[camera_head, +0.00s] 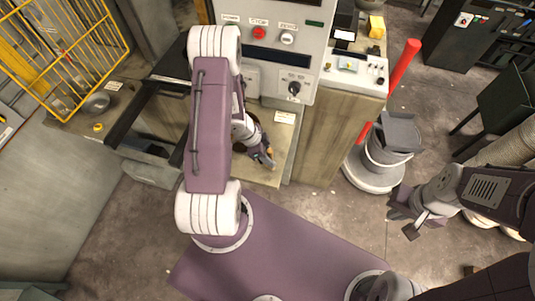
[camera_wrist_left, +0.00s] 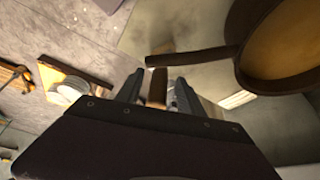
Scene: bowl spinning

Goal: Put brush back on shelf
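My left gripper (camera_head: 262,156) is low in front of the grey control machine, partly hidden by my purple left arm. In the left wrist view its two fingers (camera_wrist_left: 157,92) stand close on either side of a narrow brown piece (camera_wrist_left: 157,86), which looks like the brush's handle. The rest of the brush cannot be made out. A tan board or ledge (camera_head: 263,177) lies under the left gripper in the head view; I cannot tell whether it is the shelf. My right gripper (camera_head: 408,215) is at the right, fingers apart, empty, above the floor.
A round brown-rimmed thing (camera_wrist_left: 283,45) with a long handle is close to the left gripper. The control machine (camera_head: 270,40) stands behind. A dark rack frame (camera_head: 140,105) is left of my arm. A grey pedestal (camera_head: 390,150) stands right; floor between is clear.

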